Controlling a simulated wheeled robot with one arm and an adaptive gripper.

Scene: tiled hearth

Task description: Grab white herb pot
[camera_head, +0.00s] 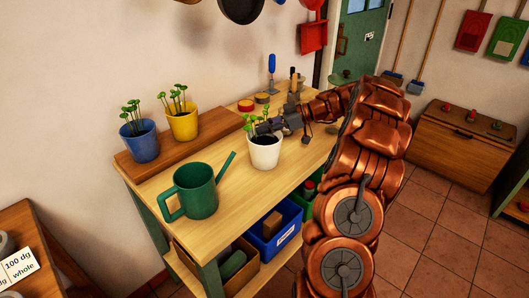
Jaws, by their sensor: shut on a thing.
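The white herb pot (265,153), with dark soil and a small green plant, stands upright on the wooden bench (165,180), right of a green watering can. My gripper (268,127) reaches in from the right and is shut at the pot's upper right rim. The leaves partly hide the fingertips. I cannot tell whether the pot's base is touching the bench or just above it.
The green watering can (195,191) stands in front. A blue pot (141,142) and a yellow pot (183,124) sit on a raised shelf behind. Hand tools (271,74) stand at the bench's far end. A blue bin (277,229) is below.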

